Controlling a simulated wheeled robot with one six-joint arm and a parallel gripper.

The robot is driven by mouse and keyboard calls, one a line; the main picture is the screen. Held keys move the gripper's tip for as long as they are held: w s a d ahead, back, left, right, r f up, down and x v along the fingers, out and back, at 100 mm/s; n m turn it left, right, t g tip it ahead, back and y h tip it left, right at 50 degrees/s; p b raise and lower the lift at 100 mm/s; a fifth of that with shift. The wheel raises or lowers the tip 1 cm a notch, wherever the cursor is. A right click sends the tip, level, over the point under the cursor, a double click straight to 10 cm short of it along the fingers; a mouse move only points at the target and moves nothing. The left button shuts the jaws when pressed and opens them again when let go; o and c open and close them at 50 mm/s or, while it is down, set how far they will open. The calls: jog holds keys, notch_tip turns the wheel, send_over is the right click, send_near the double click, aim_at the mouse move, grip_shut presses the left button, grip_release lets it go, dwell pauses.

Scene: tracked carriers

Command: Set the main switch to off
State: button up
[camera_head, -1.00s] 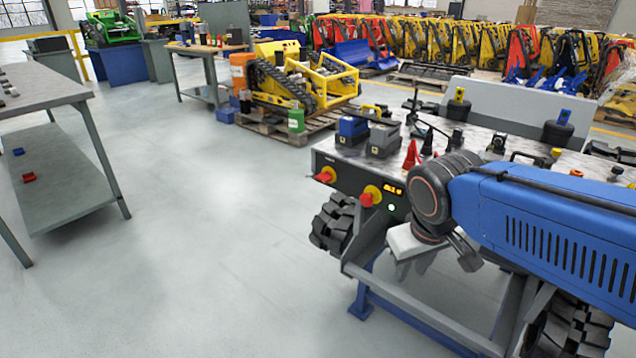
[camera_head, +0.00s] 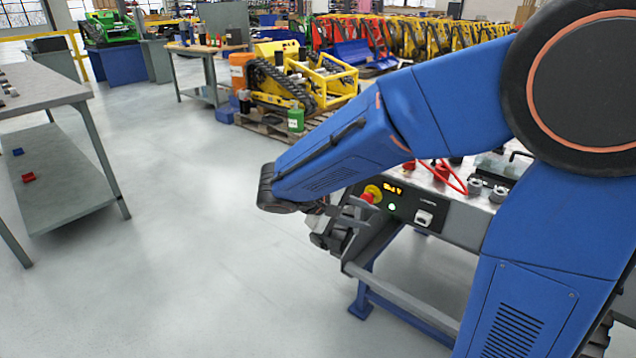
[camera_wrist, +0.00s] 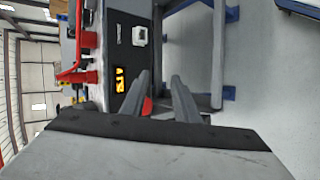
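The control panel on the front of the workbench carries a red knob on a yellow base (camera_head: 371,194), left of a lit yellow display (camera_head: 393,189). In the earlier head view a second red and yellow knob sits further left; my arm now hides it. I cannot tell which of them is the main switch, nor its setting. My gripper (camera_head: 353,212) is in front of the panel, just below the visible knob. In the wrist view its fingers (camera_wrist: 160,76) are apart, with nothing clearly held. A red part (camera_wrist: 147,106) shows between them, partly hidden by the left finger.
A white socket (camera_head: 424,218) and a green light (camera_head: 392,207) are on the panel. Red cables (camera_head: 447,176) lie on the bench top. The bench frame's grey rail (camera_head: 400,300) runs below. The floor to the left is open, up to a grey table (camera_head: 50,85).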

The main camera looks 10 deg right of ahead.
jog(key=w+a+f+n+t+h, duration=0.15)
jog(key=w+a+t, duration=0.35)
jog(key=a, duration=0.5)
jog(key=w+a+f+n+t+h, duration=0.1)
jog(key=w+a+n+t+h, duration=0.15)
jog(key=w+a, duration=0.6)
jog(key=x, duration=1.5)
jog(key=shift+w+t+y, duration=0.3)
jog(key=shift+w+t, duration=0.1)
jog(key=shift+t, duration=0.05)
grip_shut()
